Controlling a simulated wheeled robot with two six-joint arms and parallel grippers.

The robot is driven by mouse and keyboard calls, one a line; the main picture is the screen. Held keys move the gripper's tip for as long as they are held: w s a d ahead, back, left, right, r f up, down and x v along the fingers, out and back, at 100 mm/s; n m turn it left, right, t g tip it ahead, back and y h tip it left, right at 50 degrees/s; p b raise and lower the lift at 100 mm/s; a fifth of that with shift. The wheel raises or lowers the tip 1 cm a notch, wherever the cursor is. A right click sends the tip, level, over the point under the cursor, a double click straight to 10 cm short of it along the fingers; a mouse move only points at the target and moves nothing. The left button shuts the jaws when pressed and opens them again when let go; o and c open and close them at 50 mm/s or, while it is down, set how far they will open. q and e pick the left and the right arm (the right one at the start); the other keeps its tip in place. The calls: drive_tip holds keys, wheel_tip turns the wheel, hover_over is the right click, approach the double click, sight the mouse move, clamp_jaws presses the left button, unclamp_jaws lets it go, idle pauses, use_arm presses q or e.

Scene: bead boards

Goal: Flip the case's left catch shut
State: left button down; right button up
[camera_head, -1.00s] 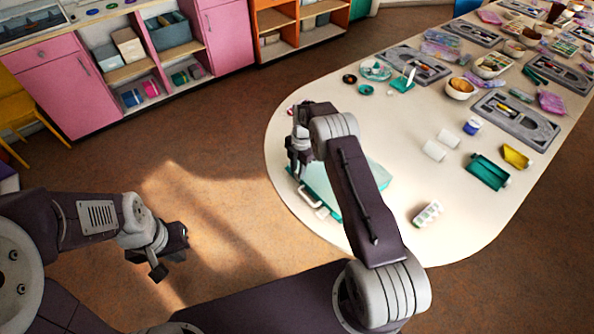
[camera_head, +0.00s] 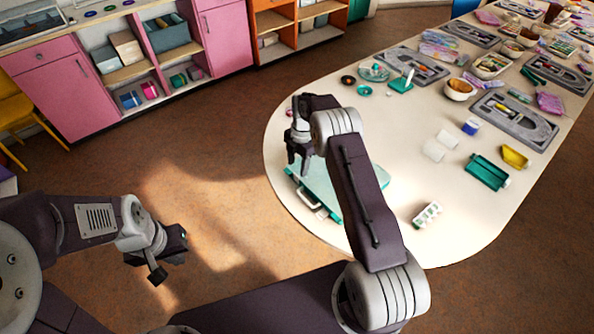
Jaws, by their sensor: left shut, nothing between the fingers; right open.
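The case (camera_head: 328,192) lies closed-looking on the near left end of the table, with a teal edge and a pale top. Its handle (camera_head: 312,203) faces the table's near left edge. My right gripper (camera_head: 298,170) is open and points down over the case's far left corner, with nothing seen between its fingers. The left catch is too small and too close to this gripper to make out, so I cannot tell its position. My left gripper (camera_head: 160,274) is shut and empty, off the table above the floor.
A white egg-box-like tray (camera_head: 428,214) stands right of the case. Grey boards (camera_head: 513,118) line the table. The white tabletop between the case and these is mostly clear.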

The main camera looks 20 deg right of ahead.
sight(298, 175)
drive_tip(key=r, duration=0.5)
drive_tip(key=shift+d+r, duration=0.25)
drive_tip(key=shift+w+a, duration=0.1)
